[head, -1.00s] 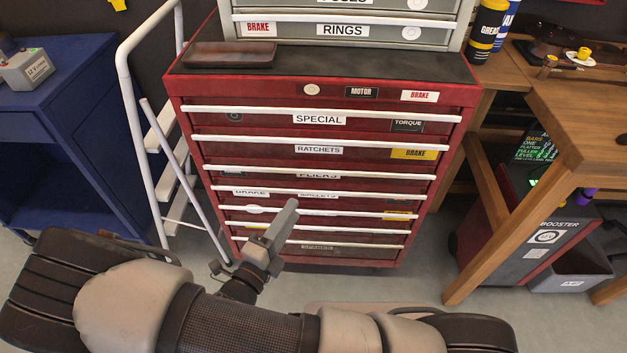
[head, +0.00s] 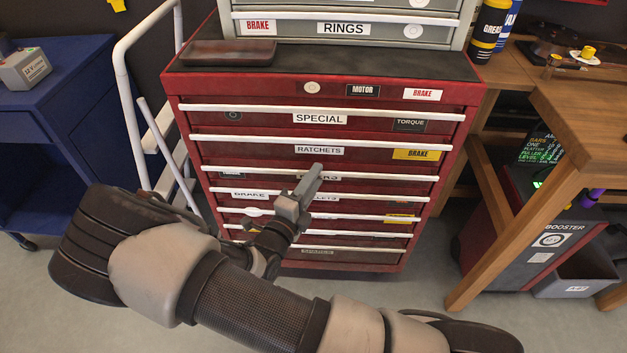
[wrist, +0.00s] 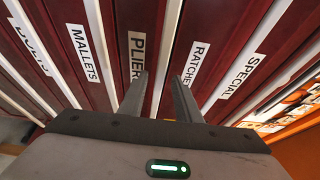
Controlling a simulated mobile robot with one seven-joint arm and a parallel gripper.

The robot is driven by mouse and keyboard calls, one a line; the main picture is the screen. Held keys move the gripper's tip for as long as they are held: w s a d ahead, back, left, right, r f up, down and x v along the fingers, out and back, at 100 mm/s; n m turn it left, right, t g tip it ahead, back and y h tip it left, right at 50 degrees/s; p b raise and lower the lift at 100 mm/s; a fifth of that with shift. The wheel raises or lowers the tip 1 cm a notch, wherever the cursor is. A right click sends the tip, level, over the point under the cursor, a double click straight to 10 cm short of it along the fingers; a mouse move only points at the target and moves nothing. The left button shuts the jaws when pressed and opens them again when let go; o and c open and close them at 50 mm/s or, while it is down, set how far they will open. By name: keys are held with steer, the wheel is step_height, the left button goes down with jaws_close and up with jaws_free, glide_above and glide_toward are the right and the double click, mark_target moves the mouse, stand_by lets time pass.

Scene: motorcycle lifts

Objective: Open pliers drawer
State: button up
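The pliers drawer is a shut red drawer in the red tool chest. In the wrist view its label "PLIERS" (wrist: 137,52) is only partly covered by a finger. In the head view the drawer face (head: 395,184) lies below the ratchets drawer, its label mostly hidden by my gripper. Its white bar handle (wrist: 168,50) runs beside the label and appears between my fingertips in the wrist view. My gripper (wrist: 160,77) is open and empty, pointing at the chest front; it also shows in the head view (head: 317,170). Contact with the handle cannot be told.
The ratchets drawer (head: 360,153) and special drawer (head: 265,117) are above, the mallets drawer below; all look shut. A white step ladder (head: 129,95) and blue cabinet (head: 60,110) stand left. A wooden bench (head: 555,190) stands right. Floor is clear before the chest's right side.

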jaws_close()
steer(key=s+p, duration=0.6)
steer(key=s, duration=2.1)
steer(key=shift+a, duration=0.45)
jaws_free()
